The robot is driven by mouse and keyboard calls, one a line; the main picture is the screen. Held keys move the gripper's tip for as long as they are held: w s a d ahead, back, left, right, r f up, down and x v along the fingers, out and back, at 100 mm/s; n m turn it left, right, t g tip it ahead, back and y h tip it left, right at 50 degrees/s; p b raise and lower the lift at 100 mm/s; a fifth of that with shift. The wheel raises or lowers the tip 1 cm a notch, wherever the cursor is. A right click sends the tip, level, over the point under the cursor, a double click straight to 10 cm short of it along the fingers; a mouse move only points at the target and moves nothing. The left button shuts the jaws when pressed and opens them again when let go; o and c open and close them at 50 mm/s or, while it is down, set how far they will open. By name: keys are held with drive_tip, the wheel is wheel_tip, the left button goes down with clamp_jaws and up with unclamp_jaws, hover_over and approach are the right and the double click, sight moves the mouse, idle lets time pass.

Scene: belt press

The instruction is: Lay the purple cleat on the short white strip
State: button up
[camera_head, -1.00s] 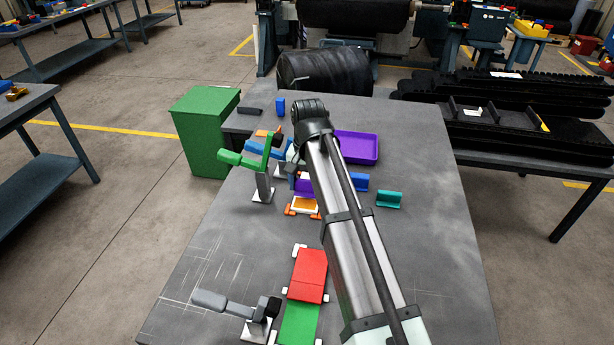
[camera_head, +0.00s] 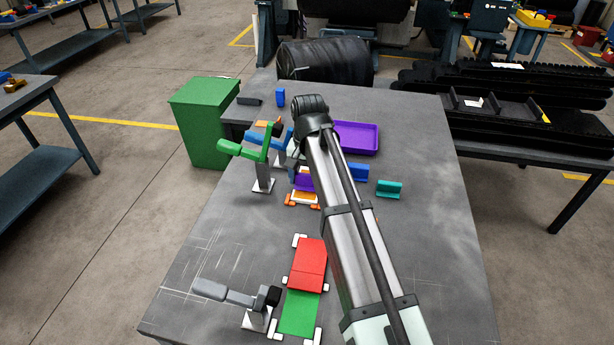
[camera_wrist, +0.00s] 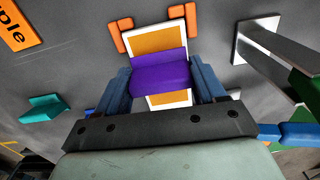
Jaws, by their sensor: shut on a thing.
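The purple cleat (camera_wrist: 160,72) is between the two blue fingers of my gripper (camera_wrist: 161,80) in the wrist view. The gripper is shut on it. The short white strip (camera_wrist: 125,46), with an orange middle, lies behind the cleat in that view and shows on both sides of it. In the head view the cleat (camera_head: 303,183) is at the strip's (camera_head: 319,199) far end, and my arm covers part of both. I cannot tell whether the cleat touches the strip.
Orange blocks (camera_wrist: 191,22) flank the strip. A green-handled clamp (camera_head: 262,165) stands left of it. A blue piece (camera_head: 359,173) and a teal piece (camera_head: 389,188) are to the right, a purple tray (camera_head: 372,140) behind. A red plate (camera_head: 308,262) lies nearer, beside a grey-handled clamp (camera_head: 235,298).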

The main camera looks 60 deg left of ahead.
drive_tip(key=shift+f, duration=0.55)
drive_tip(key=o, duration=1.1)
drive_tip(key=shift+r, duration=0.1)
drive_tip(key=shift+r, duration=3.7)
drive_tip(key=shift+w, duration=0.1)
